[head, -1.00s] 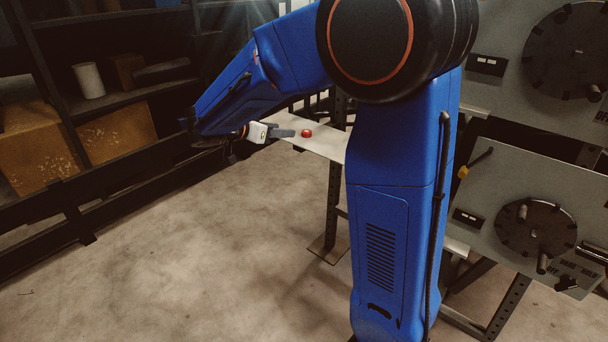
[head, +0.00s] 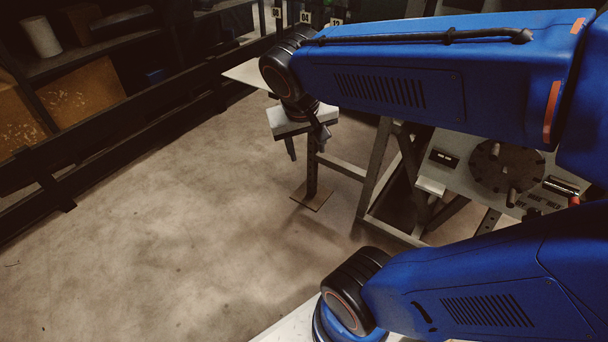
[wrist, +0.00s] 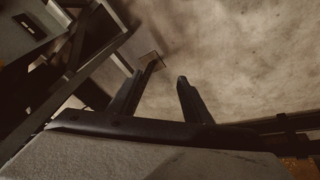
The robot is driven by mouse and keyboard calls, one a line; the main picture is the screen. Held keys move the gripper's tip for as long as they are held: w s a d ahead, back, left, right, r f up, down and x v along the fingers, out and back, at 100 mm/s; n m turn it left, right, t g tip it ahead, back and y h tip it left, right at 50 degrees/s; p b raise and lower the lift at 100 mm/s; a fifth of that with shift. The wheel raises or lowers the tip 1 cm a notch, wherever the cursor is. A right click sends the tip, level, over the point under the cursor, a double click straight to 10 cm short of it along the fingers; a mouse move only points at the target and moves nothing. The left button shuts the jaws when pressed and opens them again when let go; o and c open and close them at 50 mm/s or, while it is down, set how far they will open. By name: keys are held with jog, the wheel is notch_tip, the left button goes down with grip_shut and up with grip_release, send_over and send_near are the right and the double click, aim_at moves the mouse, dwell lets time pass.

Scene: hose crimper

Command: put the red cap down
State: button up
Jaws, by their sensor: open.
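My gripper (head: 308,152) hangs in front of the table's legs in the head view, pointing down. Its two dark fingers stand apart with nothing between them; the wrist view shows the same empty gap (wrist: 166,76) over bare floor. The red cap is not visible in either current view. The light table top (head: 250,74) where it lay one second ago is largely hidden behind my arm.
A crimper panel (head: 463,155) with a dark round head (head: 507,166) stands at the right, partly behind my arm. Dark shelves with a white cylinder (head: 41,37) and brown boxes (head: 80,87) line the left. The concrete floor (head: 190,230) is open.

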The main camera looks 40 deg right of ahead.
jog(key=s+a+f+n+t+y, duration=0.1)
jog(key=s+a+n+y, duration=0.2)
jog(key=s+a+n, duration=0.1)
jog(key=shift+s+a+f+t, duration=0.25)
jog(key=shift+s+a+t, duration=0.2)
jog(key=shift+s, duration=0.55)
dwell(1.0)
